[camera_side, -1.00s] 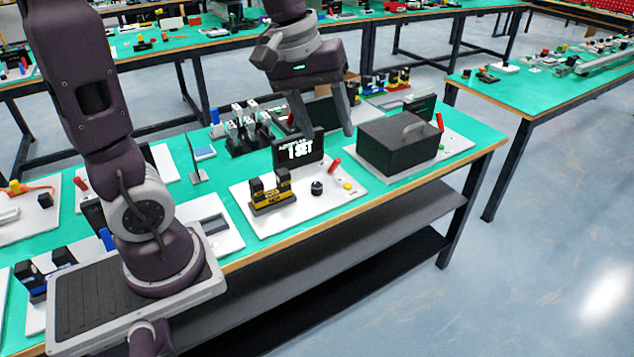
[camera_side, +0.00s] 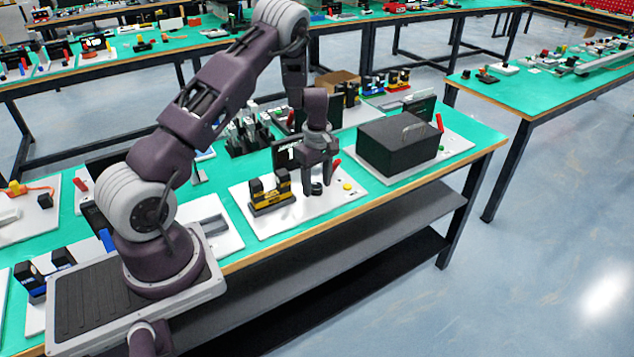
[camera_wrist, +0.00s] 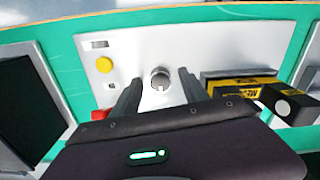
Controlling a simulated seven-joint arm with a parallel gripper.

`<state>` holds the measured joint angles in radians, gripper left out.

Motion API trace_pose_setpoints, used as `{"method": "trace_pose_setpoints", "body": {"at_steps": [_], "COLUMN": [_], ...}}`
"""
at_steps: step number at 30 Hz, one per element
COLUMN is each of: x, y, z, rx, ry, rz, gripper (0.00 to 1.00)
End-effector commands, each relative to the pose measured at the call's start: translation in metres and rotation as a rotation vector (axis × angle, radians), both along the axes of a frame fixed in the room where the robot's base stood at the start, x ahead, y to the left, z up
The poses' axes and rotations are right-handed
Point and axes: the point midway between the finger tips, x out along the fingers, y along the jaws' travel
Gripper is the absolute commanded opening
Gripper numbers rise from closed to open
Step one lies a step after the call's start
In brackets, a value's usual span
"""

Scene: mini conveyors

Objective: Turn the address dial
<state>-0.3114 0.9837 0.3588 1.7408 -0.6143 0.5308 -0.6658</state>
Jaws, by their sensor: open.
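The address dial (camera_wrist: 160,79) is a small round knob on a white panel (camera_wrist: 135,50). In the wrist view it sits between and just beyond the two fingers of my gripper (camera_wrist: 160,88). The fingers are apart, with a gap on each side of the dial. In the side view my gripper (camera_side: 318,188) points down over the white panel and largely hides the dial. I cannot tell whether a fingertip touches it. The display (camera_side: 285,155) behind is partly covered by my arm.
On the panel are a yellow button (camera_wrist: 104,64), a red part (camera_wrist: 100,114) and a black-and-yellow block (camera_wrist: 240,85) close beside a finger. A large black box (camera_side: 398,145) stands to the right in the side view.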

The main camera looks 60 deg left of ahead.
Motion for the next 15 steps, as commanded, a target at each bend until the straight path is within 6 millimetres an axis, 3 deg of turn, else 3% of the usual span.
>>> {"method": "trace_pose_setpoints", "body": {"at_steps": [5, 13, 15], "x": [0.0, 0.0, 0.0], "y": [-0.0001, -0.0002, -0.0002], "z": [-0.0002, 0.0001, 0.0002], "rx": [0.0, -0.001, -0.001], "ry": [0.0, 0.0, 0.0], "rz": [-0.001, -0.001, -0.001], "gripper": [0.52, 0.03, 0.0]}}
